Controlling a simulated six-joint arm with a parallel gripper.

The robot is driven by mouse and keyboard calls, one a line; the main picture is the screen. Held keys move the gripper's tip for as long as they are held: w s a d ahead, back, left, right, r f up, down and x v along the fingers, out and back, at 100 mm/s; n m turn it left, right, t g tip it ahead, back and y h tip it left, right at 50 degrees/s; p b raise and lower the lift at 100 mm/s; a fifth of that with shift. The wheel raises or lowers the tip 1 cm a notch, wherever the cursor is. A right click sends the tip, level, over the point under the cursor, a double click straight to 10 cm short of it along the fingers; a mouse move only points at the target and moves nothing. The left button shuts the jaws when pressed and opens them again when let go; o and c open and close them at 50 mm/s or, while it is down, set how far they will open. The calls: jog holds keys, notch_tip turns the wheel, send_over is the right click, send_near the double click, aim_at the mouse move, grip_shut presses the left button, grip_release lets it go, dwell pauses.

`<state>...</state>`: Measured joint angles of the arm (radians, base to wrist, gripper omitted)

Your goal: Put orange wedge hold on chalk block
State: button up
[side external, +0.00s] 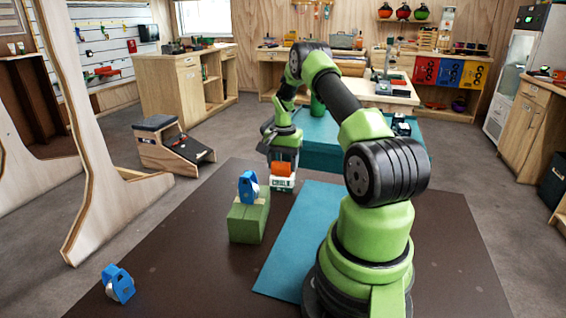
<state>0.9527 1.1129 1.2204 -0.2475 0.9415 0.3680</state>
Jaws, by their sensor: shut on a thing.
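My gripper (284,153) points down and is shut on the orange wedge hold (281,169). The gripper's fingers hide part of the hold. The chalk block (282,184), white with dark lettering and an orange-red band, is directly below the hold in the picture. The hold's lower edge meets the top of the block in this view. I cannot tell whether the hold rests on it or hangs just above it.
A green box (248,220) stands left of the chalk block, close by, with a blue device (248,187) on top. Another blue device (118,284) lies at the front left of the dark mat (185,262). A teal mat (300,235) lies to the right.

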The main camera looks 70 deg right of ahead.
jog(key=shift+f, duration=0.15)
jog(key=o, duration=0.9)
